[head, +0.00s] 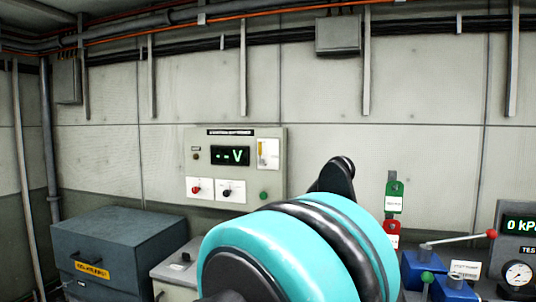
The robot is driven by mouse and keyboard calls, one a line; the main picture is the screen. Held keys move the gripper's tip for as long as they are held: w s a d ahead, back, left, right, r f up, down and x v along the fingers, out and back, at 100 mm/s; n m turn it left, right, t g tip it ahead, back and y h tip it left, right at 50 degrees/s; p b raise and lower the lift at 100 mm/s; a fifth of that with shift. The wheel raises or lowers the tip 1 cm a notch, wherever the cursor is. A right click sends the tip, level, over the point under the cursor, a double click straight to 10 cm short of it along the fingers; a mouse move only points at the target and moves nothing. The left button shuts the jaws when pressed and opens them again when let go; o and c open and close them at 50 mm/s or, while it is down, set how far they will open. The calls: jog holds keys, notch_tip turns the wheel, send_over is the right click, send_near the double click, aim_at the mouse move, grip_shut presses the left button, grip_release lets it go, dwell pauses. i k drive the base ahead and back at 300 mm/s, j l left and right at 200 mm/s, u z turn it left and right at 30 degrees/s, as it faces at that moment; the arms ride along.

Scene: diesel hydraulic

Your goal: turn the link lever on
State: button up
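No part in view carries a label I can read as the link lever. On the wall panel (234,165), a small white plate with a yellow upright piece (262,148) sits right of the display, which reads "--V". At the lower right, a metal lever with a red knob (491,234) slants up to the right from blue blocks (450,290). My teal and black arm fills the lower middle and hides part of the scene. I cannot make out my gripper's fingers in this view.
A dark grey box (118,240) stands at the lower left, next to a pale cabinet (172,268). Green and red tags (393,196) hang on the wall right of my arm. A grey gauge unit (518,235) reading "0 kPa" stands at the right edge.

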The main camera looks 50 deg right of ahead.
aim_at(260, 160)
jog(key=z, duration=1.4)
